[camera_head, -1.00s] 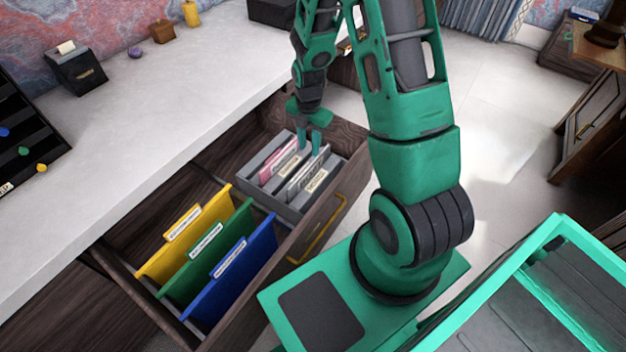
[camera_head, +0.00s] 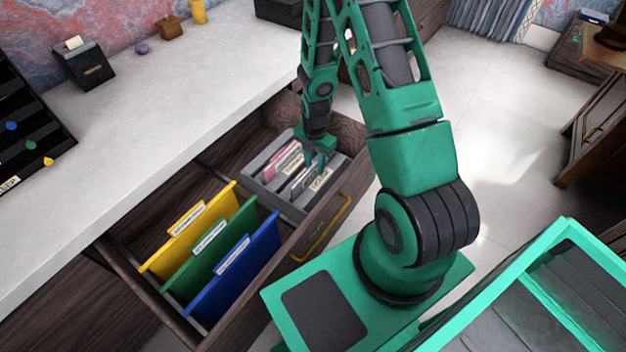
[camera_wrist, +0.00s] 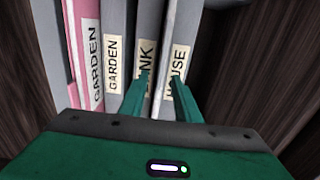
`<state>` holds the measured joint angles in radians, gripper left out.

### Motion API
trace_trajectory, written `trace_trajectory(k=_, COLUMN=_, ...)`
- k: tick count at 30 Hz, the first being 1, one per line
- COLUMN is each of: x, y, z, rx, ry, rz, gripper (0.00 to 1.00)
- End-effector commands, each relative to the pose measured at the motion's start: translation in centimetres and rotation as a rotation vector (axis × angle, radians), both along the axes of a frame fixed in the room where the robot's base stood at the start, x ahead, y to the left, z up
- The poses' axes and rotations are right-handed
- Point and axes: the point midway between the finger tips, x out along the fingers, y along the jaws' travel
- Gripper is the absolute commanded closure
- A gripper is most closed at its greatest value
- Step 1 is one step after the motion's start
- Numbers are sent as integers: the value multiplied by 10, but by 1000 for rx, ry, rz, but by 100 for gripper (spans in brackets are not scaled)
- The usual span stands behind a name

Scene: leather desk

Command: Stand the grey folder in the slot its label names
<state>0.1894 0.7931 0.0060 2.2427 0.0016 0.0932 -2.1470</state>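The grey sorter box (camera_head: 262,186) sits in the open drawer. A pink folder labelled "GARDEN" (camera_wrist: 85,20) stands further left.
Yellow (camera_head: 185,238), green (camera_head: 214,254) and blue (camera_head: 240,277) hanging files fill the near part of the drawer (camera_head: 335,212). The drawer's wooden walls stand close around the sorter box. The light desk top (camera_head: 180,105) is clear beside it.

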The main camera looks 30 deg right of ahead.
Motion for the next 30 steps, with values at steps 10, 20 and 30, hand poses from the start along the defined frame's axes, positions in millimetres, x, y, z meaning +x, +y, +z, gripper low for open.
trace_trajectory(k=10, x=0, y=0, z=-5, rx=-1, ry=-1, rz=0, gripper=75)
trace_trajectory(k=20, x=0, y=0, z=-4, rx=-1, ry=-1, rz=0, gripper=100)
trace_trajectory(k=30, x=0, y=0, z=-4, rx=-1, ry=-1, rz=0, gripper=100)
